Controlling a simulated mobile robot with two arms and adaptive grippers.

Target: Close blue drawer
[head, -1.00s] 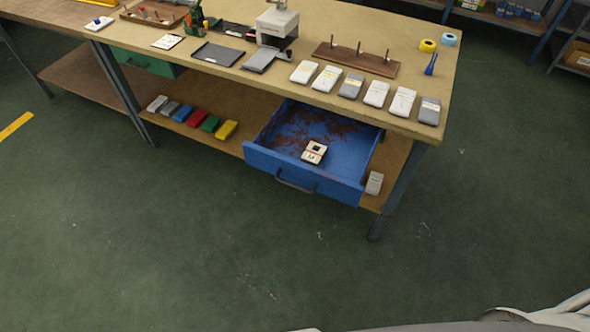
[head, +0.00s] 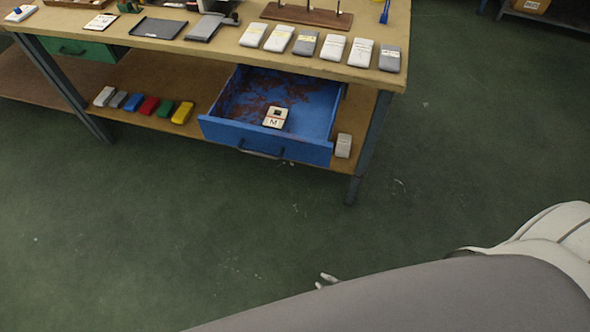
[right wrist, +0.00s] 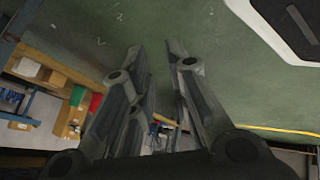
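The blue drawer (head: 265,137) is pulled out beneath the tabletop, its front panel and dark handle (head: 260,152) facing me. A white card-like item marked M (head: 275,118) lies inside it, and the drawer floor has reddish-brown stains. My right gripper (head: 328,281) shows only as small pale tips past my arm, over the floor in front of the drawer and well apart from it. In the right wrist view my right gripper (right wrist: 155,50) has its fingers spread with nothing between them. My left gripper is not in view.
The workbench (head: 225,55) carries a row of packs on top. A green drawer (head: 80,51) is at the left. Several coloured packs lie on the lower shelf (head: 150,122), and a grey pack (head: 343,146) stands right of the blue drawer. The green floor in front is clear.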

